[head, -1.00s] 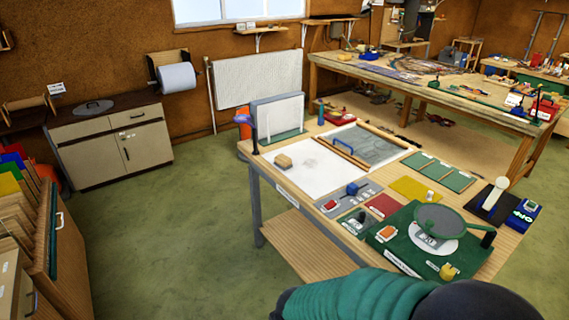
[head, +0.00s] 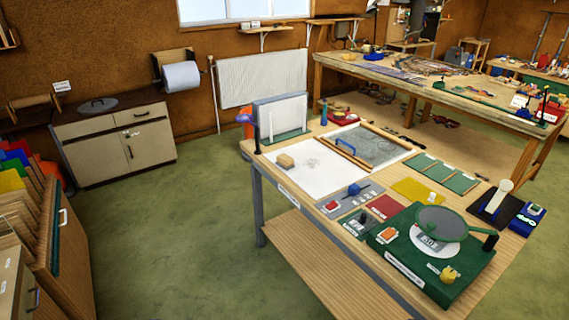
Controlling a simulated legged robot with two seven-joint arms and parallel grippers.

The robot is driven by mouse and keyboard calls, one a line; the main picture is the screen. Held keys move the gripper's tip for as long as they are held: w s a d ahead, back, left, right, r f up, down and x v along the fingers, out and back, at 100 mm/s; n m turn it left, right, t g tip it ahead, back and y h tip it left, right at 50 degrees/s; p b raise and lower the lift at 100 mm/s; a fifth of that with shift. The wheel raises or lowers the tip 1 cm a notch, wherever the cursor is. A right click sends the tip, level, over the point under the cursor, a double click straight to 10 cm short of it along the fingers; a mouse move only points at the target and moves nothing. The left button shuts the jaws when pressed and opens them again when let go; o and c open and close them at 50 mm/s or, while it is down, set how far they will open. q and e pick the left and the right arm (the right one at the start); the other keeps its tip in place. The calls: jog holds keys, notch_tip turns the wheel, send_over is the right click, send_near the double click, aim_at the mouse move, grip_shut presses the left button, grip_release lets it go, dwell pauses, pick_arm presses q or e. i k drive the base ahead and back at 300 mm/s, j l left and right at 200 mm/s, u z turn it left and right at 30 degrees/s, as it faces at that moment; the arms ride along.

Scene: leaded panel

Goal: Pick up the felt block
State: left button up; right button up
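The felt block looks to be the small tan block (head: 285,160) lying on a white sheet (head: 308,172) at the left part of the near workbench (head: 330,262). It is small in the head view, and its material cannot be made out. Nothing touches it from above. Neither of my grippers shows in the head view now.
A green machine (head: 430,252) with a round grey disc stands at the bench's near right. Red (head: 384,207) and yellow (head: 416,190) glass pieces lie behind it. An upright white panel (head: 283,118) stands behind the block. Green floor (head: 190,230) is clear to the left.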

aim_at(286, 162)
jog(key=i+j, duration=0.25)
jog(key=i, duration=0.25)
jog(key=i+j, duration=0.25)
jog(key=i, duration=0.3)
jog(key=l+z, duration=0.05)
